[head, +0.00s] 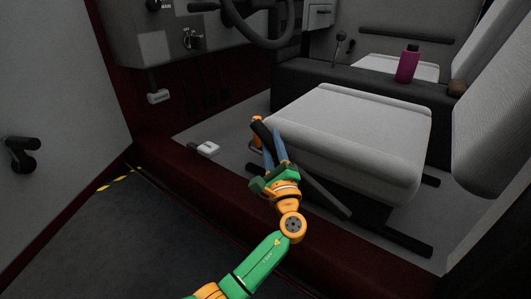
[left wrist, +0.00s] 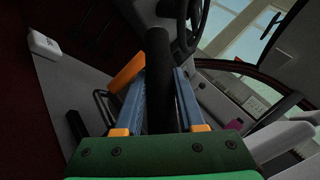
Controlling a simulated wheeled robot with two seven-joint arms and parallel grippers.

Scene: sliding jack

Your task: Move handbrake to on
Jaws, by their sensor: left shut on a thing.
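The handbrake is a long dark lever (head: 325,196) beside the near side of the grey seat. Its black grip end (head: 261,131) slants up to the left past my fingers. In the left wrist view the black grip (left wrist: 158,75) runs between the two blue fingers. My left gripper (head: 273,152) is shut on the handbrake below the grip's end. The gripper covers part of the lever. An orange piece (head: 257,119) shows just behind the grip end. My right gripper is in neither view.
The grey seat cushion (head: 350,130) is close to the right of my gripper. The dark red door sill (head: 220,195) runs below my arm. A small white box (head: 208,148) is on the cab floor. A purple bottle (head: 407,64) stands beyond the seat. The steering wheel (head: 262,30) is above.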

